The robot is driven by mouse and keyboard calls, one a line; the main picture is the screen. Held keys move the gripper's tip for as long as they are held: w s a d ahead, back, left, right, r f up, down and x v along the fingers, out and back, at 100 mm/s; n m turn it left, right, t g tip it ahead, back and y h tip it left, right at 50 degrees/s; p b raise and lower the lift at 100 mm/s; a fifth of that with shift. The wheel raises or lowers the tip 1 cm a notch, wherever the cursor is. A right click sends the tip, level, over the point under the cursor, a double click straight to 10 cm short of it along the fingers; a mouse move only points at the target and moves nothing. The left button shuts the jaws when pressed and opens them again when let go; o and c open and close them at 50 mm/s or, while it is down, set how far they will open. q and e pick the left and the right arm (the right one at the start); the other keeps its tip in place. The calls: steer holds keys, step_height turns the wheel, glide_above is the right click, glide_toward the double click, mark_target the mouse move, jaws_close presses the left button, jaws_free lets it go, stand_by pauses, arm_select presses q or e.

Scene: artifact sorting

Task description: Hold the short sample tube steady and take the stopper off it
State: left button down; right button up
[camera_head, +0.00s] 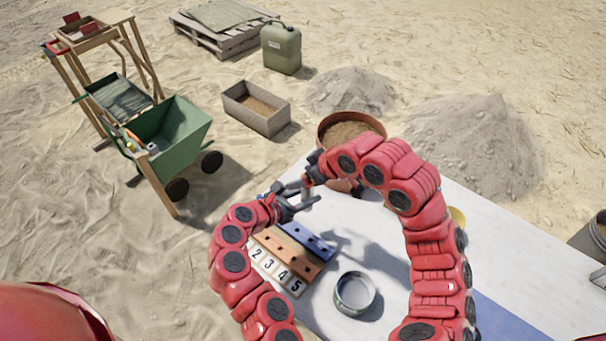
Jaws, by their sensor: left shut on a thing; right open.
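My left gripper (288,204) is shut on a small pale grey tube (303,203), which appears to be the short sample tube, held above the white table. My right gripper (308,180) is open, just above and beside the tube's upper end. The two grippers almost meet. The stopper is too small and too crowded by the fingers to make out, so I cannot tell whether it sits on the tube.
Below on the table (400,254) lie a wooden rack (287,254), a blue rack (304,240) and number cards (269,265). A round grey dish (354,308) stands to their right. A round brown pan (326,135) of soil is behind my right arm.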

jaws_close()
stand_by(0.3)
stand_by(0.3)
steer(key=shift+r, duration=0.3)
steer(key=shift+r, duration=0.9)
